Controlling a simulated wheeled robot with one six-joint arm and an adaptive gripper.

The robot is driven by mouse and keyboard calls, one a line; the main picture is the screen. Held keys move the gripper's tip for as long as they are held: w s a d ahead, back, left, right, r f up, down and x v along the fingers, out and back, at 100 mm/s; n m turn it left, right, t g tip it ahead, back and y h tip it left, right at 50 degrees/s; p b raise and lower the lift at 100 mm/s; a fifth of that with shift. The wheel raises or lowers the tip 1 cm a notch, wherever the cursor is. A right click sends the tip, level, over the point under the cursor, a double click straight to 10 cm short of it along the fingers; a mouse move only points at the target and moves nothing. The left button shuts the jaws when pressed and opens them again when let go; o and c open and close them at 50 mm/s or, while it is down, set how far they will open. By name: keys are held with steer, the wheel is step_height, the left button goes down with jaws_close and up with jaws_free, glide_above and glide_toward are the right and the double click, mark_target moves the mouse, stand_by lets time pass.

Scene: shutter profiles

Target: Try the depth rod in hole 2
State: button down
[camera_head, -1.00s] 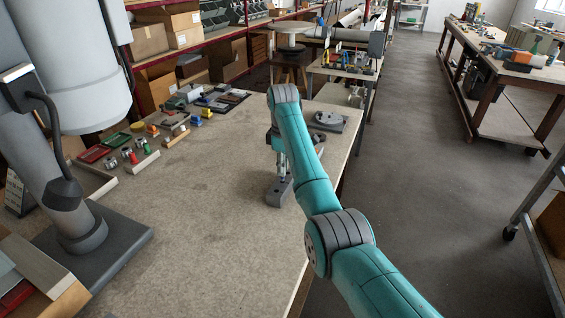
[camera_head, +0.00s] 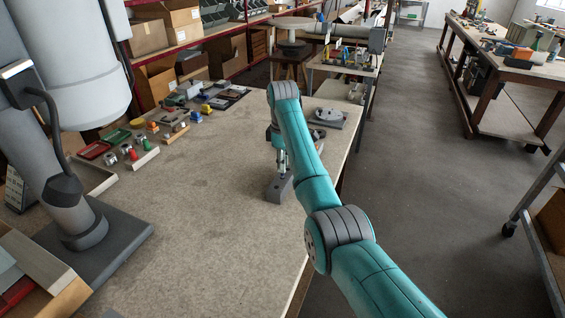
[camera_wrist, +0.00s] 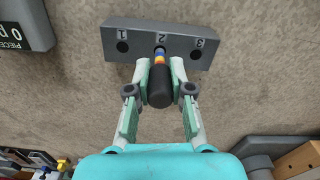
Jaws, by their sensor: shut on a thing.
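The grey gauge block (camera_wrist: 205,58) lies on the bench, with holes marked 1, 2 and 3 from left to right in the wrist view. My gripper (camera_wrist: 160,70) is shut on the rod, one finger on each side. The rod's blue end is at hole 2 and covers it; how deep it sits, I cannot tell. Holes 1 and 3 are open to view. In the head view my gripper stands right above the block (camera_head: 276,190), and the rod is mostly hidden.
A dark sign (camera_wrist: 22,25) with white lettering lies left of the block in the wrist view. Trays and small parts (camera_head: 130,150) stand along the bench's far left. A round grey fixture (camera_head: 328,117) is behind my arm. The bench's middle is clear.

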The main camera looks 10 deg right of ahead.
steer(key=shift+f, duration=0.7)
stand_by(0.6)
steer(key=shift+r, duration=0.25)
stand_by(0.4)
steer(key=shift+r, duration=2.8)
